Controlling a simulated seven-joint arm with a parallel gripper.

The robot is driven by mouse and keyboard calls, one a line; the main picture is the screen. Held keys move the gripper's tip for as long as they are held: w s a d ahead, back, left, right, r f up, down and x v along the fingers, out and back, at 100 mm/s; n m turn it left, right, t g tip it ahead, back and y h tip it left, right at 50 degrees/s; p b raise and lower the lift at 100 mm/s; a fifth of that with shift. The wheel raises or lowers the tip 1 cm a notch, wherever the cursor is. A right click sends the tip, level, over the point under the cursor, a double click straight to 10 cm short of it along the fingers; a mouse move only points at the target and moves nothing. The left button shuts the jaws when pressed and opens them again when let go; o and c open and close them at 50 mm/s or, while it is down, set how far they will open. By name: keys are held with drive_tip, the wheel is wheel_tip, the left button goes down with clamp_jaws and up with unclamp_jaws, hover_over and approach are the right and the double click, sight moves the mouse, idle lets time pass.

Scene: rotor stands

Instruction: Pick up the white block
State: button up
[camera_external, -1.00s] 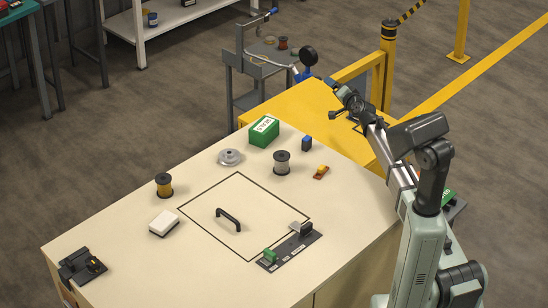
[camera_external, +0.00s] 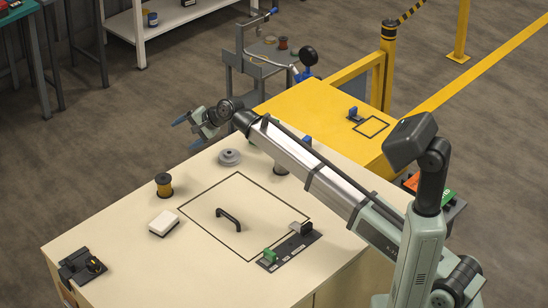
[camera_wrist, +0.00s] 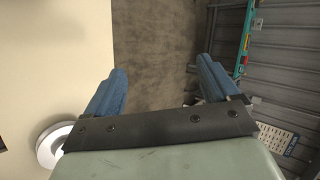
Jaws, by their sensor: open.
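The white block (camera_external: 164,223) lies flat on the cream tabletop, left of the outlined square, in the external view. My gripper (camera_external: 186,132) is raised near the table's back edge, above and behind the block and well apart from it. In the wrist view its two blue fingers (camera_wrist: 162,85) are spread with nothing between them. The block does not show in the wrist view.
A yellow-brown spool (camera_external: 164,185) stands just behind the block. A grey round part (camera_external: 229,156) sits near my gripper's side of the table and also shows in the wrist view (camera_wrist: 55,143). A black handle (camera_external: 229,218) lies in the square.

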drive_tip(key=s+a+g+h, duration=0.2)
drive_tip(key=s+a+h, duration=0.1)
drive_tip(key=s, duration=0.6)
drive_tip(key=s+a+g+h, duration=0.1)
drive_tip(key=s+a+h, duration=0.15)
drive_tip(key=s, duration=0.65)
wheel_tip(320, 180, up, 4)
drive_tip(key=m+h, duration=0.2)
drive_tip(key=h, duration=0.2)
hover_over(163, 220)
drive_tip(key=f, duration=0.5)
drive_tip(key=s+f, duration=0.1)
drive_tip(key=f, duration=0.2)
drive_tip(key=shift+d, duration=0.1)
drive_tip(key=shift+w+f, duration=0.15)
drive_tip(key=shift+f, duration=0.8)
drive_tip(key=shift+w+f, duration=0.2)
drive_tip(key=shift+f, duration=0.7)
drive_tip(key=shift+w+f, duration=0.15)
drive_tip(key=shift+f, duration=0.8)
drive_tip(key=c, duration=1.2)
